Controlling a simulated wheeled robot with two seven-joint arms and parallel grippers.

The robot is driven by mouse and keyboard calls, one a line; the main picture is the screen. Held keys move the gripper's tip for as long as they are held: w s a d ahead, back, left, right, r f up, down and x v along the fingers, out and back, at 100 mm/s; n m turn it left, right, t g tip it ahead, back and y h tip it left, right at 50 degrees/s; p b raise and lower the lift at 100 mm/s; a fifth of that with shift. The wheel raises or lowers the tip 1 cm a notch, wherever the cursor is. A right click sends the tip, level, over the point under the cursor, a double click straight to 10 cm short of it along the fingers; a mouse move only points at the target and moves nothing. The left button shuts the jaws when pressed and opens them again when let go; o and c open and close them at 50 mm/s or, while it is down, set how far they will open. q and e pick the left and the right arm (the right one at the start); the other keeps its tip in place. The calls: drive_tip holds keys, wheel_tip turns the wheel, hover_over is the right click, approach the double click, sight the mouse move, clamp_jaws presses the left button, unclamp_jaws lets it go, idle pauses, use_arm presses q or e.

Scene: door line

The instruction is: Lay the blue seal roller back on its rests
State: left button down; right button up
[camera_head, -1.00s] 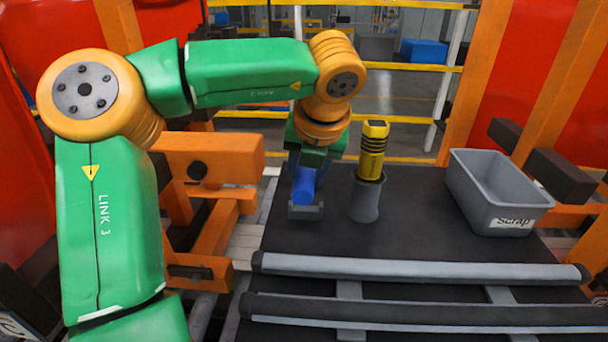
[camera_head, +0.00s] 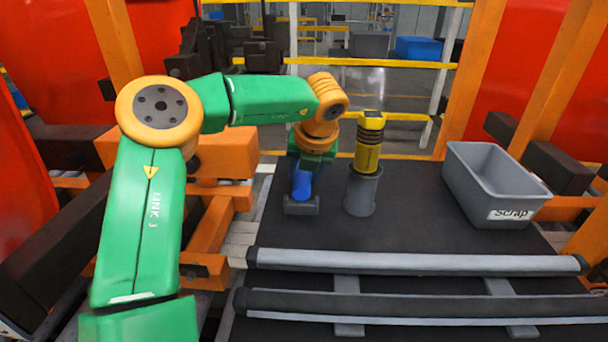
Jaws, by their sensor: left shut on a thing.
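The blue seal roller (camera_head: 302,184) shows end-on at the left of the dark table, just above and behind a small grey rest (camera_head: 301,207). I cannot tell whether the roller touches the rest. My left gripper (camera_head: 305,168) is shut on the roller, reaching down from above. Its fingers are mostly hidden by the wrist and the roller. Any rest farther back is hidden. My right gripper is not in view.
A yellow-and-black tool (camera_head: 369,143) stands upright in a grey cup (camera_head: 361,192) close to the right of the roller. A grey scrap bin (camera_head: 496,184) stands at the right. Two long bars (camera_head: 410,263) cross the front. The dark table (camera_head: 415,222) is clear between.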

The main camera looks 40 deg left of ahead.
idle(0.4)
use_arm(q)
drive_tip(key=shift+d, duration=0.1)
drive_tip(key=shift+c, duration=1.7)
unclamp_jaws()
drive_tip(key=shift+s, duration=0.1)
drive_tip(key=v, duration=0.7)
drive_tip(key=shift+s+d+r+b, duration=0.1)
drive_tip(key=shift+b, duration=0.3)
